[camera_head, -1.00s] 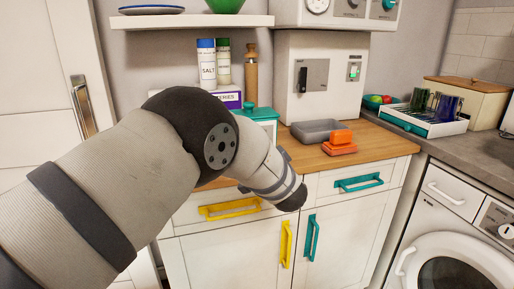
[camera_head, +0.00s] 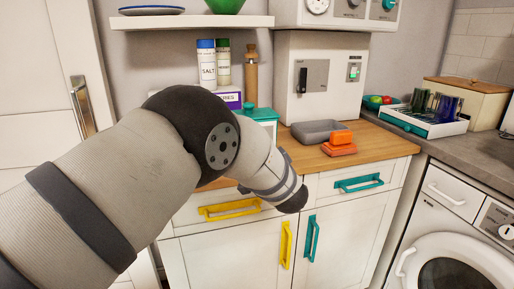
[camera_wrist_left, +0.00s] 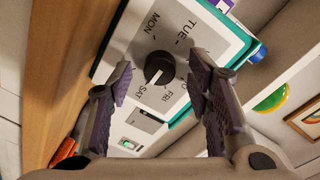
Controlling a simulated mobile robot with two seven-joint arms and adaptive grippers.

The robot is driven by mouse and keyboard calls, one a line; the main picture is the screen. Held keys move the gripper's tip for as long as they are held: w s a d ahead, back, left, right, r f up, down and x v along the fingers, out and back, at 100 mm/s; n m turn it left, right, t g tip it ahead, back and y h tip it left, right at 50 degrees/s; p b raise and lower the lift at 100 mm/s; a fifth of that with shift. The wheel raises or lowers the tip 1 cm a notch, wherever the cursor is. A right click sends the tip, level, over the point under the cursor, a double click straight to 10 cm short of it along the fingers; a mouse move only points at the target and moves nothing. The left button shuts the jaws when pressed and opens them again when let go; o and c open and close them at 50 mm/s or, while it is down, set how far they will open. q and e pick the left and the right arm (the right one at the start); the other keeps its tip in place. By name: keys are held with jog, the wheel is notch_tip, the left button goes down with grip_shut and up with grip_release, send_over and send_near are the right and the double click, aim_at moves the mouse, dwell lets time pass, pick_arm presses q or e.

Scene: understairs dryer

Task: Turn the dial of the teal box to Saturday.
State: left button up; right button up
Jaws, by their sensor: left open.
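The teal box (camera_head: 262,113) stands on the wooden worktop in the head view, mostly hidden behind my left arm. In the left wrist view its white face (camera_wrist_left: 205,32) with a teal rim shows a black round dial (camera_wrist_left: 159,68). Around the dial I read MON, TUE, FRI and SAT; the other marks are partly hidden by a finger. I cannot tell surely which day the dial points at. My left gripper (camera_wrist_left: 158,88) is open, its two fingers apart on either side of the dial, with nothing between the pads that I can see held. It is hidden in the head view.
A grey tray (camera_head: 317,131) and an orange sponge-like stack (camera_head: 340,144) lie right of the box. Salt (camera_head: 206,62) and another jar stand behind it, near a wooden mill (camera_head: 251,75). A shelf (camera_head: 190,21) hangs above. Drawers with yellow and teal handles are below.

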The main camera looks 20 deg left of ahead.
pick_arm(q)
jog(key=v, duration=0.7)
jog(key=shift+s, duration=0.15)
